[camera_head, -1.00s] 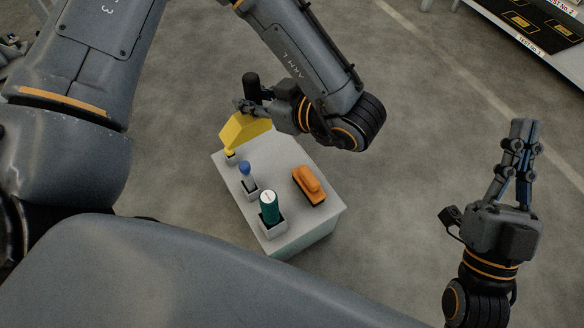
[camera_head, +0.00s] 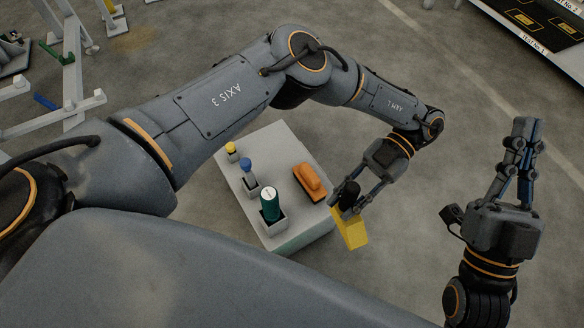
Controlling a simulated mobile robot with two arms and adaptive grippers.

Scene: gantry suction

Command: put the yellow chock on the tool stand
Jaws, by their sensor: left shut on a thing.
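The yellow chock (camera_head: 351,232) has a dark handle (camera_head: 350,194) at its top. My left gripper (camera_head: 351,196) is shut on it by the handle. The chock hangs tilted just off the right front corner of the pale grey tool stand (camera_head: 273,158). Whether it touches the stand's edge cannot be told from this view. My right gripper (camera_head: 526,124) points up the picture at the far right, away from the stand and empty. Its two fingers lie close together or overlap in this view.
On the stand are an orange block-shaped tool (camera_head: 309,183), a green cylinder (camera_head: 270,204) in a holder, a blue-topped tool (camera_head: 247,166) and a yellow-topped one (camera_head: 231,147). A dark-topped table (camera_head: 530,28) is at the upper right. Floor beside the stand is open.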

